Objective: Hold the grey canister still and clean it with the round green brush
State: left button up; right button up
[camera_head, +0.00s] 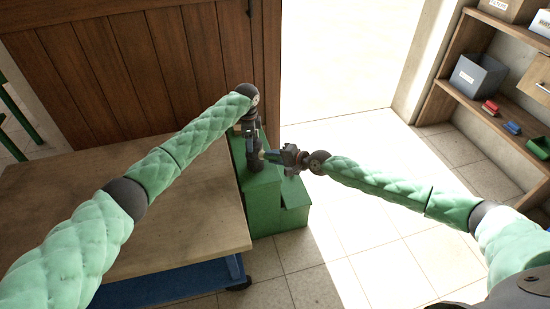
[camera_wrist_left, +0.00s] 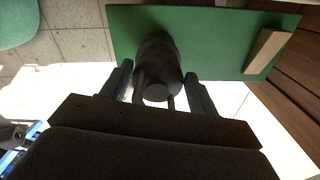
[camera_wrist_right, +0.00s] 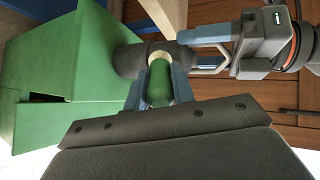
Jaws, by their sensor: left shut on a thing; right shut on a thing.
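The dark grey canister (camera_wrist_left: 158,62) stands on a green stand (camera_head: 258,205), between the fingers of my left gripper (camera_wrist_left: 160,92). The left gripper is shut on it. It also shows in the head view (camera_head: 255,160) and the right wrist view (camera_wrist_right: 130,60). My right gripper (camera_wrist_right: 158,88) is shut on the green brush (camera_wrist_right: 160,82). The brush's pale end (camera_wrist_right: 161,52) points at the canister's side and looks to be touching it. The fingers partly hide both things. My left gripper also shows in the right wrist view, at the canister's far side.
A small wooden block (camera_wrist_left: 268,52) lies on the green stand's top. A wooden table (camera_head: 130,200) is close on the left, and a wooden door (camera_head: 130,70) is behind. Shelves (camera_head: 440,105) with a grey bin (camera_head: 477,77) stand at right. Tiled floor between is clear.

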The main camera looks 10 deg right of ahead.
jog(key=shift+w+a, duration=0.15)
jog(key=shift+w, duration=0.05)
jog(key=w+d, duration=0.2)
jog(key=shift+w+d, duration=0.4)
dwell(0.4)
pick_arm(q)
jog(key=shift+d, duration=0.1)
pick_arm(e)
jog(key=shift+s+a, duration=1.4)
jog(key=shift+a, duration=0.1)
jog(key=shift+s+d, duration=0.1)
jog(key=shift+s+d, duration=1.65)
jog(key=shift+d, duration=0.15)
